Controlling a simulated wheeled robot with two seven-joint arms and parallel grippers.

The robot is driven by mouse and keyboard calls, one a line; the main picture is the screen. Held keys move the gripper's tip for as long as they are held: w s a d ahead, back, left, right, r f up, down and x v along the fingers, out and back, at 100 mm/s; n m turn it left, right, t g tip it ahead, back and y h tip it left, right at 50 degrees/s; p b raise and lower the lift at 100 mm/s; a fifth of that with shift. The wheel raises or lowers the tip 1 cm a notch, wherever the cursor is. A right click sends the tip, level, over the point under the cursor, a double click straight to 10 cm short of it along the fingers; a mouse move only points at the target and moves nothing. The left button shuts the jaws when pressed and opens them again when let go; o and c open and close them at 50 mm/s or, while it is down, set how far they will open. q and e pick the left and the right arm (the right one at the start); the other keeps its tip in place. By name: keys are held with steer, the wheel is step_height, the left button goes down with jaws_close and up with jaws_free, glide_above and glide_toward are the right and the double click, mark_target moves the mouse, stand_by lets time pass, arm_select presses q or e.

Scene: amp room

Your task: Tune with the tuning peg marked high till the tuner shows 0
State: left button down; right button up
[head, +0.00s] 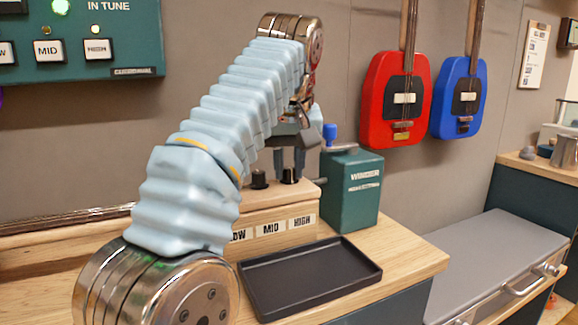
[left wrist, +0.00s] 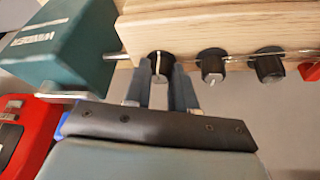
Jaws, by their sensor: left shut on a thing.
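The high tuning peg (head: 290,175) is a black knob on the wooden block (head: 262,204), above the HIGH label. My left gripper (head: 289,160) is shut on it from above. In the left wrist view the high peg (left wrist: 160,64) has a white mark and sits between the two fingers of my left gripper (left wrist: 162,72), nearest the winder. The mid peg (head: 259,178) stands free beside it. The tuner (head: 82,72) is at the upper left, with a green lamp lit by IN TUNE; its dial is out of view. My right gripper is not in view.
A green winder box (head: 351,190) with a blue-knobbed crank stands close right of the pegs. An empty black tray (head: 310,277) lies in front. A red guitar (head: 396,98) and a blue guitar (head: 458,98) hang on the wall. A grey-topped cabinet (head: 497,255) is at right.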

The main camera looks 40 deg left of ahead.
arm_select(q)
steer(key=c, duration=0.9)
jaws_free()
steer(key=shift+c, duration=0.2)
steer(key=p+v, duration=0.8)
steer(key=v, duration=0.5)
steer(key=shift+d+r, duration=0.15)
steer(key=shift+r, duration=0.2)
steer(key=shift+s, duration=0.15)
